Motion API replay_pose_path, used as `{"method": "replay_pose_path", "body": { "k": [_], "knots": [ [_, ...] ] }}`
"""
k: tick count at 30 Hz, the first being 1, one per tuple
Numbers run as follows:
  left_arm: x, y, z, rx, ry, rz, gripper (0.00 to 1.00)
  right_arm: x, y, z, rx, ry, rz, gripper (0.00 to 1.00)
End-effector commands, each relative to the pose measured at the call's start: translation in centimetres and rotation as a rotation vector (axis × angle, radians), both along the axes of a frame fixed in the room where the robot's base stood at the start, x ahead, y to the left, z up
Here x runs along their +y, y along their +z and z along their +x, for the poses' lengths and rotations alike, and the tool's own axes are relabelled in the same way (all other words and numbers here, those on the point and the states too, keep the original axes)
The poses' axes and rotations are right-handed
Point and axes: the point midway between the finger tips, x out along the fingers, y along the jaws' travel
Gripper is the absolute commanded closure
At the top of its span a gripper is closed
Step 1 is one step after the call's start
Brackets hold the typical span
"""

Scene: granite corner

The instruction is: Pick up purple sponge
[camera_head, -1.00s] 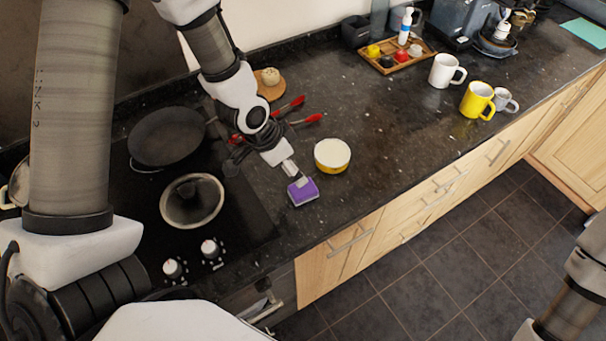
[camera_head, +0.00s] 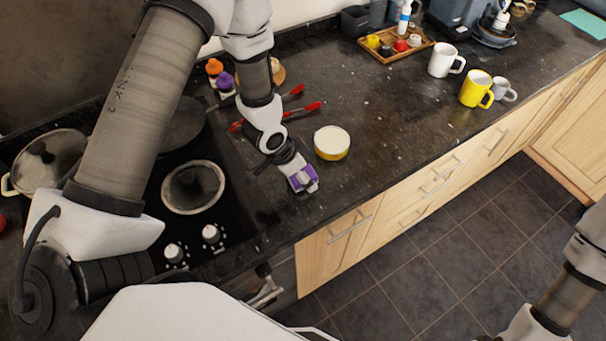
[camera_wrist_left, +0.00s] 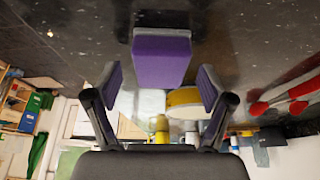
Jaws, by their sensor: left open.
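The purple sponge (camera_head: 301,179) lies on the dark granite counter near its front edge, right of the stove. In the head view my left gripper (camera_head: 305,181) is right over it and hides part of it. In the left wrist view the sponge (camera_wrist_left: 162,58) shows as a purple block with a grey layer, beyond and between the two fingertips. My left gripper (camera_wrist_left: 158,85) is open, with a finger on each side and a gap to the sponge. My right arm shows at the lower right of the head view, but its gripper is out of view.
A yellow and white bowl (camera_head: 332,143) stands close to the right of the sponge. Red-handled tongs (camera_head: 303,110) lie behind. Mugs (camera_head: 477,88) stand farther right, with clear counter between.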

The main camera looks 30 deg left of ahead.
Motion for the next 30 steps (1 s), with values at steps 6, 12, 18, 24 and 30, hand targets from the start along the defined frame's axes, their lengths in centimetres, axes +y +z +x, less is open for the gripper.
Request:
{"method": "replay_pose_path", "body": {
  "k": [6,12,18,24,30],
  "knots": [
    [0.0,0.0,0.0,0.001,0.001,0.0,0.67,0.0,-0.1,0.0,0.0,0.0,0.0,0.57],
    [0.0,0.0,0.0,0.001,0.001,0.0,0.67,0.0,0.0,0.0,0.0,0.0,0.0,0.57],
    [0.0,0.2,0.0,0.001,0.001,0.0,0.67,0.0,0.2,0.0,0.0,0.0,0.0,0.57],
    [0.1,1.6,0.0,0.001,0.003,0.0,0.67,0.0,1.4,0.0,0.0,0.0,0.0,0.57],
    [0.1,3.7,0.1,0.001,0.008,0.001,0.67,0.0,3.3,0.0,0.0,0.0,0.0,0.57]
  ]
}}
